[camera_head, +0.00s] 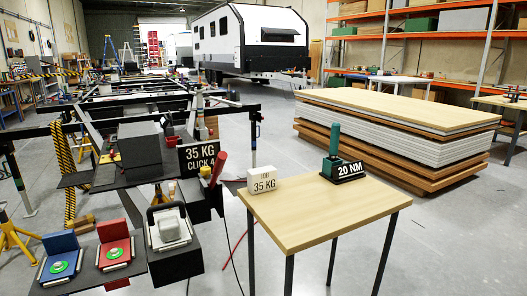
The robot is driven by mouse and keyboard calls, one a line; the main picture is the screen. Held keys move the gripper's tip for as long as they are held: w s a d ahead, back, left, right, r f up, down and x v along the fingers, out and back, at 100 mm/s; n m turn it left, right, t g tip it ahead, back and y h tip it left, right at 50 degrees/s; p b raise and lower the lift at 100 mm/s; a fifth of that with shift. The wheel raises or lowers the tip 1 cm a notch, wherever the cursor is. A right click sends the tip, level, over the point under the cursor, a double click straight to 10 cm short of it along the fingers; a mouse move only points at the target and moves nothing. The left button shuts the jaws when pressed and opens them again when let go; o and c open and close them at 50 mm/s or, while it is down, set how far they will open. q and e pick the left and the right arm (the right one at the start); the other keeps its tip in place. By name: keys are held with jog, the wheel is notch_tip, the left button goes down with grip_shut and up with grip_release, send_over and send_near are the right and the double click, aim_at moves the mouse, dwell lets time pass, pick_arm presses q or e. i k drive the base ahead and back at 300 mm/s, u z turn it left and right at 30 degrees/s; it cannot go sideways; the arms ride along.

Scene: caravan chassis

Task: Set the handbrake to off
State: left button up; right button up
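A red lever (218,168) stands tilted up and to the right beside a dark block (202,200) at the near right of the chassis frame. It looks like the handbrake, but I see no on or off marking on it. A small yellow knob (205,171) is just left of the lever. A black sign (199,155) reading "35 KG CLICK 4" stands right behind the lever. Neither of my grippers is in view, and nothing is seen touching the lever.
A wooden table (320,215) at the right holds a white "JOB 35 KG" block (262,181) and a green tool on a "20 NM" base (343,172). Blue (62,257) and red (115,248) units sit front left. Stacked panels (400,125) stand behind the table. Open floor lies front right.

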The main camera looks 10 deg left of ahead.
aim_at(222, 156)
jog(key=z, duration=2.5)
jog(key=k, duration=1.6)
jog(key=u, duration=1.2)
jog(key=i, duration=1.5)
